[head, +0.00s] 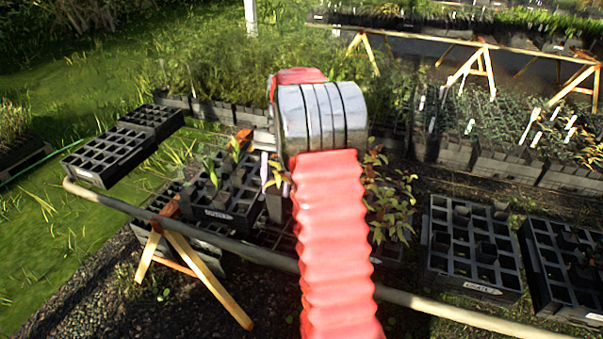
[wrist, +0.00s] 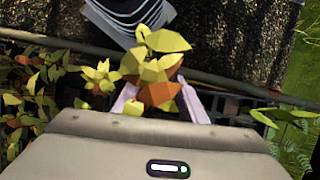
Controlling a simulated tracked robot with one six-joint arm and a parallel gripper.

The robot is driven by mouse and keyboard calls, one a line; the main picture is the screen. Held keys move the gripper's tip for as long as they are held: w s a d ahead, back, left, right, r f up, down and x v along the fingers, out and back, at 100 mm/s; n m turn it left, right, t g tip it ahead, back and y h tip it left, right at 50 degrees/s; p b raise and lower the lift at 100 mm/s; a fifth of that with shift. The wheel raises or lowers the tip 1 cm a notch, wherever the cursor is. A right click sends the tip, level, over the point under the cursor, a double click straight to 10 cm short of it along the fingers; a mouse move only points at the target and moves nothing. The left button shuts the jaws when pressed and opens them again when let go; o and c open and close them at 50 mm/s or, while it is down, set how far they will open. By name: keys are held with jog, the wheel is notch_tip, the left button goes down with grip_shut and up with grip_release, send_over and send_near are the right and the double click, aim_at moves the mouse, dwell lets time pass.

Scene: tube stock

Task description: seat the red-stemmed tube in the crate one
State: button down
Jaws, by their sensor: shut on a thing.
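My gripper (wrist: 160,106) is shut around a plant (wrist: 155,72) with yellow-green and orange leaves in the wrist view. Its stem and tube are hidden under the leaves, so I cannot see the stem's colour. In the head view my arm hides most of the gripper; a pale finger and a few leaves of the plant (head: 270,174) show at its left. They appear in front of a black crate (head: 241,219) that holds several leafy plants. The label on that crate is too small to read, and I cannot tell which crate is crate one.
Black celled crates stand at the left (head: 88,172) and right (head: 430,262); a further crate (head: 535,285) is at the far right. A long pole (head: 240,248) on a wooden trestle (head: 200,270) crosses in front. Bushy reddish plants (head: 392,200) grow just right of my arm.

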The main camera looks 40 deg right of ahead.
jog(key=w+a+f+n+h, duration=0.1)
jog(key=w+a+f+n, duration=0.1)
jog(key=a, duration=0.7)
jog(key=w+a+f+n+g+h, duration=0.1)
jog(key=w+a+f+n, duration=0.1)
jog(key=a+n, duration=0.3)
jog(key=w+a+f+n+g+h, duration=0.1)
jog(key=a+n, duration=0.3)
jog(key=a, duration=0.9)
jog(key=shift+w+f+h, duration=0.3)
jog(key=shift+w+f, duration=0.3)
jog(key=shift+f, duration=0.25)
jog(key=shift+s, duration=0.15)
